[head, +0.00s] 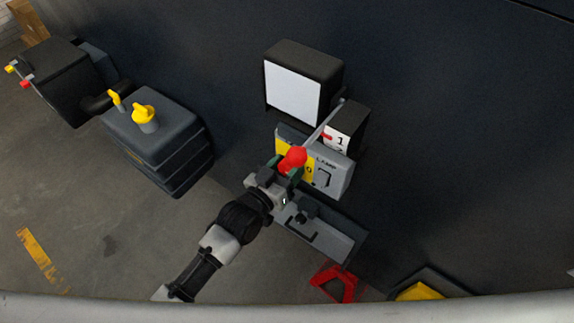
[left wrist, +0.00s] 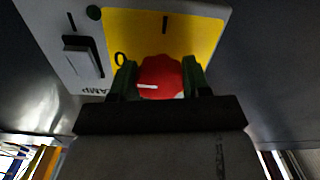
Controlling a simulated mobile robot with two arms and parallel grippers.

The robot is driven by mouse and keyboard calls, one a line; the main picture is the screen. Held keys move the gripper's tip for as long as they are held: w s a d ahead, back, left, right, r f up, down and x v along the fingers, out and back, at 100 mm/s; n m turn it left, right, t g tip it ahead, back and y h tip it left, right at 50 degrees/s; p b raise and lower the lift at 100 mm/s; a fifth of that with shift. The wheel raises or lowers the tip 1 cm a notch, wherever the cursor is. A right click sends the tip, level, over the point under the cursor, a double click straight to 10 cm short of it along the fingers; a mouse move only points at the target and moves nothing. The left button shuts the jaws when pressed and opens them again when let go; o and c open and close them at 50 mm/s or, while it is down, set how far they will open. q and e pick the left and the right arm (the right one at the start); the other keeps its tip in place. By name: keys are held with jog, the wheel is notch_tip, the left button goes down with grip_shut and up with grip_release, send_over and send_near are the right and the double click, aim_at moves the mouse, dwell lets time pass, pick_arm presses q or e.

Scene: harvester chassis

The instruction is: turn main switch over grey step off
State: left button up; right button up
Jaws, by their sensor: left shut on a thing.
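The main switch is a red knob (head: 293,159) on a yellow plate, above the grey step (head: 325,238). My left gripper (head: 284,172) reaches it from below and is shut on it. In the left wrist view the red knob (left wrist: 160,72) sits between the green fingertips of my left gripper (left wrist: 158,80). A white line on the knob points left in that view, roughly to the side of the "0" mark; the "I" mark is above the knob. The lower part of the knob is hidden by the gripper. My right gripper is not in view.
A lamp rocker switch (head: 323,178) is right beside the knob on the same panel. A box numbered 1 (head: 345,129) with a lever and a white-faced box (head: 293,90) are above. A dark box with yellow knobs (head: 155,135) stands left. A red stand (head: 335,283) is below.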

pick_arm(q)
jog(key=shift+f+n, duration=0.1)
jog(key=shift+n, duration=0.4)
jog(key=o, duration=0.9)
jog(key=shift+b+v, duration=1.45)
jog(key=shift+v, duration=4)
